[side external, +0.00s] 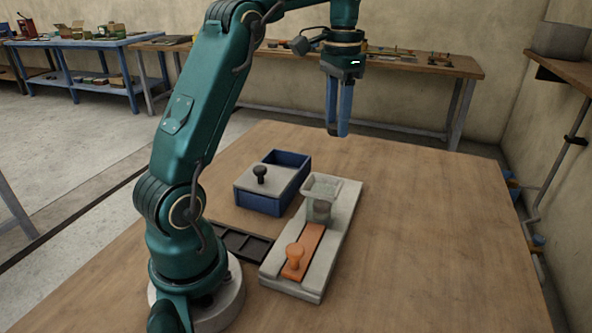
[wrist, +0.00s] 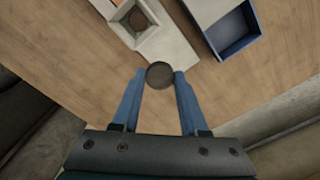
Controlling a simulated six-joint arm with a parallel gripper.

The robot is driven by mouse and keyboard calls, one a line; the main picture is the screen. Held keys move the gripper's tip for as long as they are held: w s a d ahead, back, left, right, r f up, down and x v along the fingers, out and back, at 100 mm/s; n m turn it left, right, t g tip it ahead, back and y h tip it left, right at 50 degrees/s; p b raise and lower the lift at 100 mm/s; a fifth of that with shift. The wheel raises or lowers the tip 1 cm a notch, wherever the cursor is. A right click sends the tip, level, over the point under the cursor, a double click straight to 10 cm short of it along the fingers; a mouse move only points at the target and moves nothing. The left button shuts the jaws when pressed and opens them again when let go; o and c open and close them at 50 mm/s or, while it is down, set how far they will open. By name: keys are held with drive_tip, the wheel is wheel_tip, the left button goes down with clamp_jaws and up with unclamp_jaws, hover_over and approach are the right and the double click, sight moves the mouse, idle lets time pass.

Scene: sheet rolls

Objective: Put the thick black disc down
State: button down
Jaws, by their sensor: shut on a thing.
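The thick black disc (wrist: 159,75) is held between the blue fingertips of my gripper (wrist: 158,77) in the wrist view. In the side view my gripper (side external: 338,130) points down, high above the wooden table behind the grey fixture. The disc cannot be made out there, hidden by the fingers. The jaws are shut on the disc, and nothing touches it from below.
A grey fixture (side external: 338,222) with a square hopper (side external: 321,187) and an orange slider (side external: 302,253) stands mid-table. Left of it are a blue box (side external: 258,203) with a grey knobbed lid and a black compartment tray (side external: 240,243). The table's right side is clear.

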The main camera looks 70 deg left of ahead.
drive_tip(key=shift+r, duration=0.65)
drive_tip(key=shift+w+a+m, duration=0.25)
drive_tip(key=shift+w+m, duration=0.05)
drive_tip(key=shift+w, duration=0.1)
drive_tip(key=shift+n, duration=0.9)
drive_tip(key=s+a+f, duration=0.1)
drive_tip(key=a+f, duration=0.4)
drive_tip(key=s+a+f, duration=0.2)
drive_tip(key=a+f, duration=0.3)
drive_tip(key=s+a+f, duration=0.2)
drive_tip(key=a+f, duration=0.3)
drive_tip(key=a, duration=0.1)
drive_tip(key=shift+f, duration=2.05)
drive_tip(key=shift+f, duration=0.15)
drive_tip(key=c, duration=0.7)
unclamp_jaws()
